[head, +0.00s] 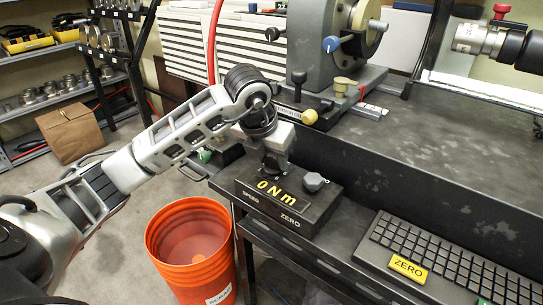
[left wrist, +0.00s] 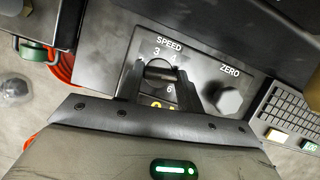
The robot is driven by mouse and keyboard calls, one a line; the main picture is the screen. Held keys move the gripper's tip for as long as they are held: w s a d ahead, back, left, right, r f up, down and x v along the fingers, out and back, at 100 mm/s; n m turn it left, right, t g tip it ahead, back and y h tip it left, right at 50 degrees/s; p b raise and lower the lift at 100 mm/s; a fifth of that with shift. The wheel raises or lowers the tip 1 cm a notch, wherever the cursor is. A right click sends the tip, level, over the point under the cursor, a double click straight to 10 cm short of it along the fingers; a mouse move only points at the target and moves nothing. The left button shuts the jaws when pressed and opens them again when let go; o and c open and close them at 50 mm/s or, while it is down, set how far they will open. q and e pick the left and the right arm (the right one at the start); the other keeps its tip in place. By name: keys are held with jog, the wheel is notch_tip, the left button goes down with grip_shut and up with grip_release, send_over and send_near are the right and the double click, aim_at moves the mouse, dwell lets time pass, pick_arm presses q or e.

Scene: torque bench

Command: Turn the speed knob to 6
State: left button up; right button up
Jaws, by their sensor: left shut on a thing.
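The control box (head: 325,207) sits at the bench's front edge, with SPEED and ZERO labels and a yellow "0 Nm" on it. My left gripper (head: 275,168) comes down on the box's left part. In the left wrist view its dark fingers (left wrist: 158,88) are shut on the speed knob (left wrist: 158,72), one on each side. I cannot tell which number the knob points to. The gripper hides the knob in the head view.
A grey ZERO knob (head: 314,181) is just right of my gripper; it also shows in the left wrist view (left wrist: 230,101). A keyboard (head: 450,257) with a yellow ZERO key lies at right. A grey machine (head: 325,40) stands behind. An orange bucket (head: 190,245) is below left.

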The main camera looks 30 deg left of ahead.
pick_arm(q)
jog(key=shift+m, duration=0.3)
pick_arm(e)
jog(key=shift+f, duration=0.15)
pick_arm(q)
jog(key=shift+a, duration=0.1)
jog(key=m+h+b, duration=0.1)
jog(key=m, duration=0.1)
jog(key=shift+m, duration=0.4)
jog(key=m+h, duration=0.1)
jog(key=m, duration=0.2)
jog(key=shift+w+a+r+m+g+h+b, duration=0.1)
jog(key=shift+m+g+h+b, duration=0.2)
jog(key=shift+m+h, duration=0.1)
jog(key=shift+m, duration=0.7)
jog(key=shift+g+h, duration=0.3)
pick_arm(e)
jog(key=shift+f, duration=0.1)
pick_arm(q)
jog(key=shift+m, duration=0.4)
pick_arm(e)
jog(key=shift+s+f, duration=0.1)
jog(key=shift+f, duration=0.1)
pick_arm(q)
jog(key=o, duration=1)
